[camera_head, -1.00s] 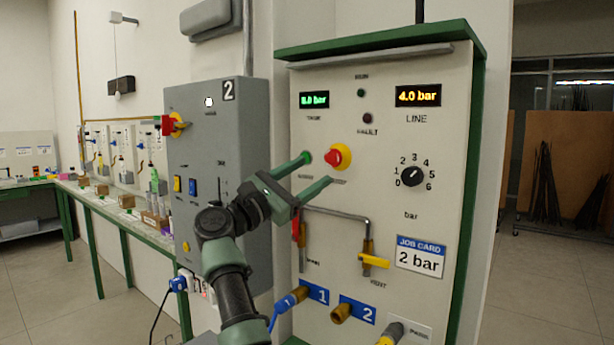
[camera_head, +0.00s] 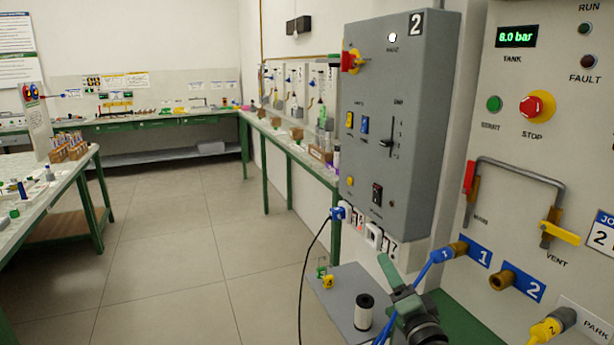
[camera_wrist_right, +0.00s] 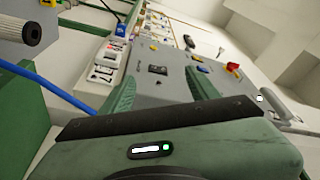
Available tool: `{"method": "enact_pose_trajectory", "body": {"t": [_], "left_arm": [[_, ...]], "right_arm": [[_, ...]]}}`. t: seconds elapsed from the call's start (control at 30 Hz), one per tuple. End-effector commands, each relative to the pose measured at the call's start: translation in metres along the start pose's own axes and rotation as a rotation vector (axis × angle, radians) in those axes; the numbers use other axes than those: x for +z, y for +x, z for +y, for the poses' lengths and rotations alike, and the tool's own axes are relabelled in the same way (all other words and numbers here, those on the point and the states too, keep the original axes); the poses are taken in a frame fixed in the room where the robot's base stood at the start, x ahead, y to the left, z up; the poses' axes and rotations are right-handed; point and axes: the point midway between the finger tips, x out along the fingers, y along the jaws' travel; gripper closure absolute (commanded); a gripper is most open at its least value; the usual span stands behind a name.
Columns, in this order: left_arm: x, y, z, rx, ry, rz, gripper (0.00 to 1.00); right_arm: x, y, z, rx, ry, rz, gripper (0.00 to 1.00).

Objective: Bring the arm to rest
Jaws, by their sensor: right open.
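My right gripper (camera_head: 383,296) is low in the head view, in front of the lower part of the panels. Its two green fingers are apart with nothing between them. In the right wrist view the open gripper (camera_wrist_right: 160,76) points toward the grey control box (camera_wrist_right: 160,68), which lies beyond the fingers. Most of my right arm is outside the head view. My left gripper is not in view.
The grey box (camera_head: 398,120) and the pressure panel (camera_head: 515,85) stand on the right. A blue hose (camera_head: 425,270) runs close to my right gripper. A grey shelf (camera_head: 340,300) bears a black-and-white cylinder (camera_head: 364,312). The floor (camera_head: 190,255) at left is clear.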

Motion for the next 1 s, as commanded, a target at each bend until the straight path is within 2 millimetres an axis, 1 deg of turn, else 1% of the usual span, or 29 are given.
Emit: {"method": "enact_pose_trajectory", "body": {"t": [0.03, 0.07, 0.1, 0.17, 0.2, 0.27, 0.3, 0.4, 0.5, 0.6, 0.77, 1.0], "left_arm": [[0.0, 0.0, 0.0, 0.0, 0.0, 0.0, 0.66], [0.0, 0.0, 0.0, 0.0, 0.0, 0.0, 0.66], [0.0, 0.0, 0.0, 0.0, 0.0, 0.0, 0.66], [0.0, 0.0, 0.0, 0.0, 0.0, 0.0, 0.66], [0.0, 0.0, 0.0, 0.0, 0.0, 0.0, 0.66], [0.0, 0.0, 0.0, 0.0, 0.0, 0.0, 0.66], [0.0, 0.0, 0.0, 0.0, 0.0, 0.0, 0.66], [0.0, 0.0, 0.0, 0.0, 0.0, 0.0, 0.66], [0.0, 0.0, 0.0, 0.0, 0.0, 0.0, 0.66], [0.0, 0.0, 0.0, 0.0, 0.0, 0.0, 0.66], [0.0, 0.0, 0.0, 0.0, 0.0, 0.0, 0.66], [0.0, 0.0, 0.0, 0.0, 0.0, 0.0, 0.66]], "right_arm": [[0.023, -0.024, 0.024, 0.078, -0.095, -0.081, 0.39], [0.036, -0.038, 0.037, 0.123, -0.152, -0.131, 0.39], [0.052, -0.058, 0.053, 0.181, -0.227, -0.199, 0.39], [0.074, -0.091, 0.077, 0.266, -0.336, -0.305, 0.39], [0.087, -0.115, 0.092, 0.319, -0.404, -0.376, 0.39], [0.103, -0.153, 0.112, 0.396, -0.502, -0.486, 0.39], [0.111, -0.178, 0.123, 0.442, -0.561, -0.556, 0.39], [0.124, -0.232, 0.143, 0.532, -0.676, -0.706, 0.39], [0.13, -0.274, 0.153, 0.594, -0.751, -0.822, 0.39], [0.133, -0.309, 0.16, 0.642, -0.809, -0.919, 0.39], [0.134, -0.357, 0.165, 0.704, -0.877, -1.052, 0.39], [0.129, -0.421, 0.164, 0.778, -0.952, -1.234, 0.39]]}}
